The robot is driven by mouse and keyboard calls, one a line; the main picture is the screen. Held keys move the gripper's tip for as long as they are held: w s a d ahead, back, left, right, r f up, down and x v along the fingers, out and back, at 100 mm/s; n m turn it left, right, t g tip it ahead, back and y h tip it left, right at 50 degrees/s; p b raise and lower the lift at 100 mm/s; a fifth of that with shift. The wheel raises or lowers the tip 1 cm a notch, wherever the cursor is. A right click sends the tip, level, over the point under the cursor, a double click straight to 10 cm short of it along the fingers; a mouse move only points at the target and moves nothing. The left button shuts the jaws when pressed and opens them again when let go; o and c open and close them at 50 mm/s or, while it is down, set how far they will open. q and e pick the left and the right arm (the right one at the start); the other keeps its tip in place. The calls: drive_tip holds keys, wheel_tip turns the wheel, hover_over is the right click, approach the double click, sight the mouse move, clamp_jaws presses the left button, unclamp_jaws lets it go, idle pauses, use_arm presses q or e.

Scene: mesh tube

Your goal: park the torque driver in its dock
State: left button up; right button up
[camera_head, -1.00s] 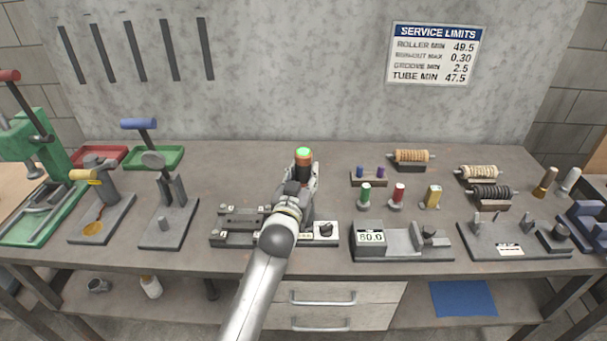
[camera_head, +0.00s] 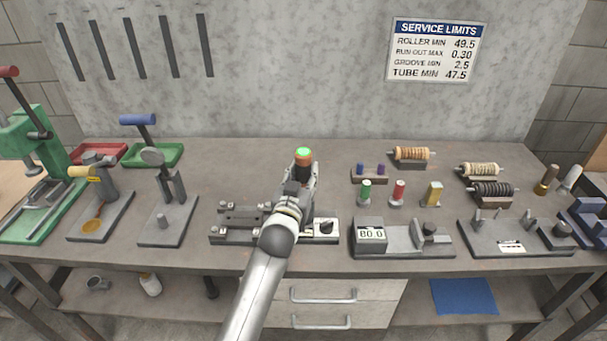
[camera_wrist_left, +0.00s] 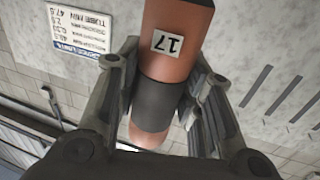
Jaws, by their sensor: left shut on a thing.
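The torque driver (camera_head: 303,160) looks like an upright orange and black cylinder with a green top, above the middle of the bench. My left gripper (camera_head: 301,188) is shut on it, hiding its lower part. In the left wrist view, the driver (camera_wrist_left: 178,50) shows an orange body with a "17" label and a dark band, between the fingers of my left gripper (camera_wrist_left: 165,100). A grey fixture (camera_head: 235,238) lies under and beside the gripper, partly hidden by my arm. I cannot tell which thing is the dock. My right gripper is out of view.
A gauge stand (camera_head: 395,240) with a display is right of my arm. Small green, red and yellow pieces (camera_head: 398,195) and several rollers (camera_head: 412,154) stand behind it. A lever stand (camera_head: 165,215) and green press (camera_head: 35,180) are on the left. Bench behind the driver is clear.

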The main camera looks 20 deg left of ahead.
use_arm(q)
drive_tip(key=shift+f+b, duration=1.25)
drive_tip(key=shift+f, duration=0.35)
idle(1.4)
